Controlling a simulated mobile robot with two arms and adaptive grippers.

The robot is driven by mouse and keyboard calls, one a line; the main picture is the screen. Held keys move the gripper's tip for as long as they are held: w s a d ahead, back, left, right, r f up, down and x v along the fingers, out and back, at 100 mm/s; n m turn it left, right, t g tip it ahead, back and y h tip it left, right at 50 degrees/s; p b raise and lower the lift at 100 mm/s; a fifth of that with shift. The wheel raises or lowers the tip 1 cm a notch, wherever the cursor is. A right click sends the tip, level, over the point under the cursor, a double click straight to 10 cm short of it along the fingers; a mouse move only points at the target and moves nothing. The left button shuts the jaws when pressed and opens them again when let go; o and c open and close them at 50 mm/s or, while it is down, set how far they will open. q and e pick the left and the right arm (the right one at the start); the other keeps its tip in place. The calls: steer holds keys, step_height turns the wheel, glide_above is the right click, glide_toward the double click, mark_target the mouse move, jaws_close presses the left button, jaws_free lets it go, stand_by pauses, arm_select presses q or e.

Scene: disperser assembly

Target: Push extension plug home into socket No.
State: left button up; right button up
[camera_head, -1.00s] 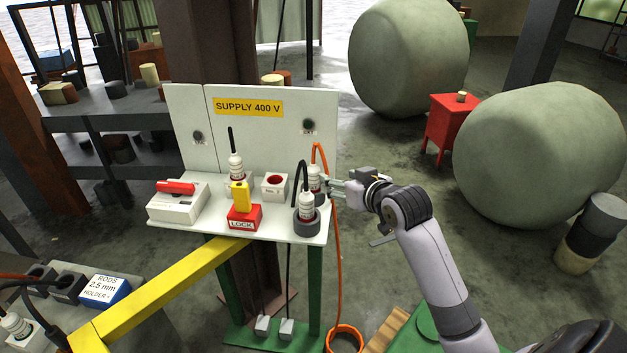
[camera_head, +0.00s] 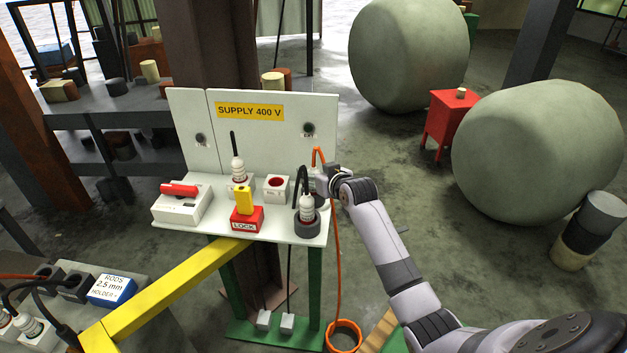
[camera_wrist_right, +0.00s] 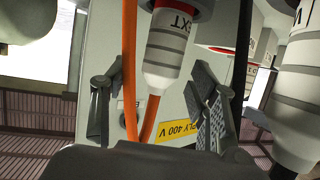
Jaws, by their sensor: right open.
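The extension plug (camera_head: 312,178) is white with grey bands and has an orange cable. It stands at the right rear of the supply bench, partly hidden by my right gripper (camera_head: 323,180). In the right wrist view the plug (camera_wrist_right: 168,50) carries an "EXT" label and lies between the spread fingers of my right gripper (camera_wrist_right: 158,100), apart from both. My left gripper is not in view.
A black-cabled plug (camera_head: 306,208) in a grey holder stands close in front. Another white plug (camera_head: 238,168), a yellow-and-red lock block (camera_head: 245,217) and a red-handled switch box (camera_head: 180,203) share the bench. The upright "SUPPLY 400 V" panel (camera_head: 270,140) stands behind. The orange cable hangs down the right side.

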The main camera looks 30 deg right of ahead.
steer(key=shift+x, duration=0.9)
steer(key=shift+s, duration=0.1)
steer(key=shift+c, duration=0.5)
jaws_close()
